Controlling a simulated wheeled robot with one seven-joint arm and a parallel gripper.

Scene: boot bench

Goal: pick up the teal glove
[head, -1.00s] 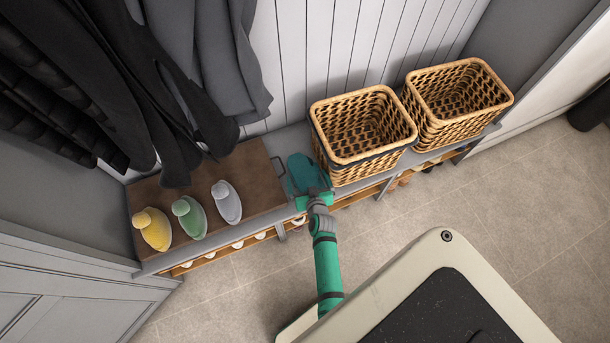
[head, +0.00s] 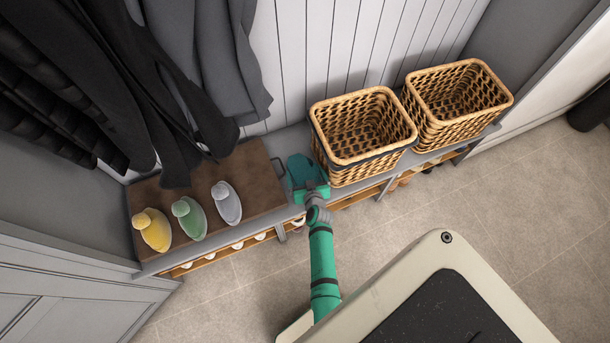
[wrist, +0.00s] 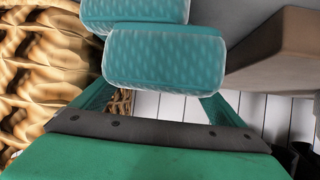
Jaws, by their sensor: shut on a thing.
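Where glove and fingertips meet there is unclear. The exact height above the bench cannot be told.
Two wicker baskets (head: 362,135) (head: 458,100) stand to the right, the nearer one close to my gripper. Dark coats (head: 150,80) hang above.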

